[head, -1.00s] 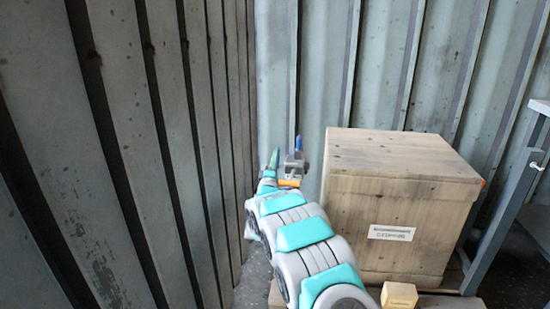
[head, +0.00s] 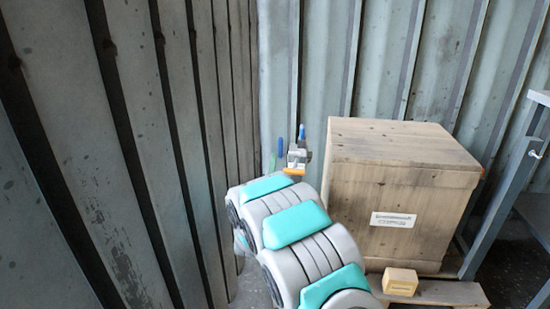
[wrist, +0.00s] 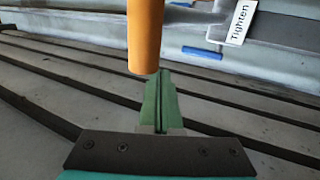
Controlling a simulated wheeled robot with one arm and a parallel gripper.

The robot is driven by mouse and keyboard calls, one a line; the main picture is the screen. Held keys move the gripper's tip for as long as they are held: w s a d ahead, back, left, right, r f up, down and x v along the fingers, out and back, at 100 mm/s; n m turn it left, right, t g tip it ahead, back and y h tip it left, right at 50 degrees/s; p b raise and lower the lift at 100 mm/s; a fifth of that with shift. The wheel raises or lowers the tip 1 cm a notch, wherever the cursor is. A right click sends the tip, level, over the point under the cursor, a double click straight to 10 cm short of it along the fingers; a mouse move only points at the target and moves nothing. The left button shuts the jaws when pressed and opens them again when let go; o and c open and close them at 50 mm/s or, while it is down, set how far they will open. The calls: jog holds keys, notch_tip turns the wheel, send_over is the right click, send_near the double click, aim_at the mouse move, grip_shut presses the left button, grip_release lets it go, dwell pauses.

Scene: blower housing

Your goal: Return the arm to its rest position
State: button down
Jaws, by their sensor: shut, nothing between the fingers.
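My gripper (wrist: 161,85) shows in the wrist view with its green fingers pressed together and nothing between them. An orange cylinder (wrist: 145,38) stands close by the fingertips in that view; I cannot tell whether they touch. In the head view my grey and turquoise arm reaches away from me beside the ribbed wall. It hides most of the gripper; a green sliver (head: 272,162) shows past it, left of a small grey fixture (head: 297,156) with blue and orange parts.
A ribbed metal wall (head: 130,150) runs close along the left. A wooden crate (head: 400,195) stands right of my arm, with a small wooden block (head: 400,281) in front. A blue-grey frame (head: 500,205) is at the right. The wrist view shows a "Tighten" label (wrist: 238,22) and a blue bar (wrist: 202,53).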

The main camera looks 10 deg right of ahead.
jog(key=s+a+f+m+g+y, duration=0.1)
jog(key=s+f+m+g+y, duration=0.15)
jog(key=s+g, duration=0.45)
jog(key=s+a+f+m+g+y, duration=0.1)
jog(key=s+m+g+y, duration=0.2)
jog(key=s, duration=0.8)
jog(key=s+a+f+m+g+y, duration=0.15)
jog(key=s+m+g, duration=0.25)
jog(key=s, duration=0.5)
jog(key=s+d+m+g, duration=0.2)
jog(key=s+g, duration=0.2)
jog(key=s, duration=1.2)
jog(key=s+d+m+g, duration=0.25)
jog(key=s+g, duration=0.25)
jog(key=s, duration=1.1)
jog(key=r+p, duration=0.4)
jog(key=shift+s+a+r+p, duration=0.1)
jog(key=shift+s+r+p, duration=0.2)
jog(key=shift+r+p, duration=0.05)
